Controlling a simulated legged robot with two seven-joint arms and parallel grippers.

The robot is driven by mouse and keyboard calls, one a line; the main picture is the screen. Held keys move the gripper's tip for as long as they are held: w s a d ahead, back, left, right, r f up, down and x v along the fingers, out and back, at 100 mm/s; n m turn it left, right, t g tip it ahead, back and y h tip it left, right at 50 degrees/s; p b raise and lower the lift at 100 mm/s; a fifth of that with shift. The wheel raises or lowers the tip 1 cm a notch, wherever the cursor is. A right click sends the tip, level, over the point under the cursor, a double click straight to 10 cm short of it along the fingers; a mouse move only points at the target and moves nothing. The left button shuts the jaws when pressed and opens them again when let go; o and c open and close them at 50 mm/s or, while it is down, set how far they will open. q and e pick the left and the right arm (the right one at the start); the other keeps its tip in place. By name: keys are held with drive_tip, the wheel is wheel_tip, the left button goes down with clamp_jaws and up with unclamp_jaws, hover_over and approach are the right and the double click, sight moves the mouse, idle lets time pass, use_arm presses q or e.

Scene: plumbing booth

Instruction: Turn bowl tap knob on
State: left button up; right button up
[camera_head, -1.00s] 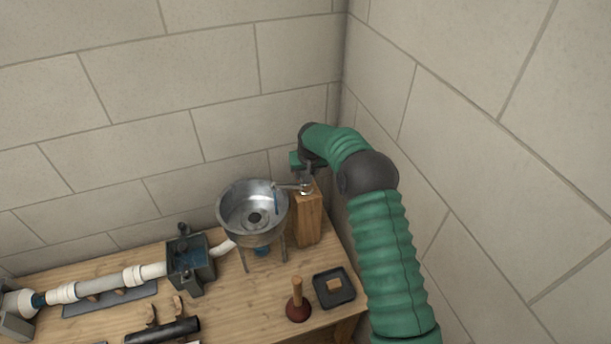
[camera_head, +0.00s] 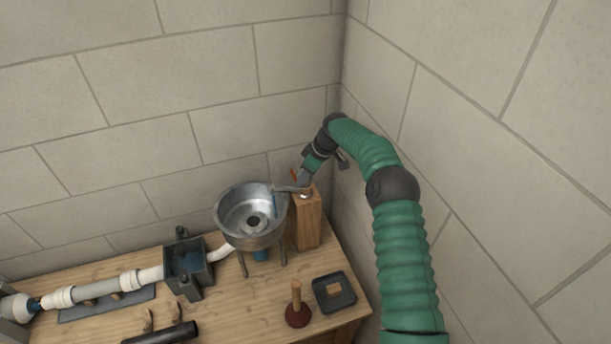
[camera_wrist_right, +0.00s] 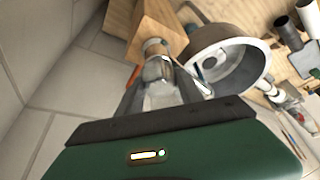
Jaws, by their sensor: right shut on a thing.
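The metal bowl (camera_head: 250,215) stands on legs on the bench, with the tap spout (camera_head: 284,188) reaching over its right rim from a wooden post (camera_head: 308,222). My right gripper (camera_head: 304,181) is at the tap on top of the post. In the right wrist view its fingers (camera_wrist_right: 160,95) are closed around the shiny tap knob (camera_wrist_right: 157,72), which they partly hide. An orange piece (camera_head: 295,175) shows beside the fingers, and also in the wrist view (camera_wrist_right: 133,77). A thin blue streak (camera_head: 275,204) hangs below the spout. My left gripper is not in view.
A plunger (camera_head: 297,308) and a dark square tray (camera_head: 334,293) stand at the bench's front right. A grey box (camera_head: 188,267) and white pipe (camera_head: 135,279) lie left of the bowl. Block walls close in behind and right of the tap.

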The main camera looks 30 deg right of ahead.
drive_tip(key=shift+w+r+n+y, duration=0.15)
drive_tip(key=shift+n+y, duration=0.15)
drive_tip(key=shift+n, duration=0.7)
drive_tip(key=o, duration=1.1)
drive_tip(key=shift+o, duration=1.4)
drive_tip(key=shift+f, duration=0.2)
drive_tip(key=shift+w+d+f+g, duration=0.1)
drive_tip(key=shift+w+g, duration=0.05)
drive_tip(key=shift+g, duration=0.15)
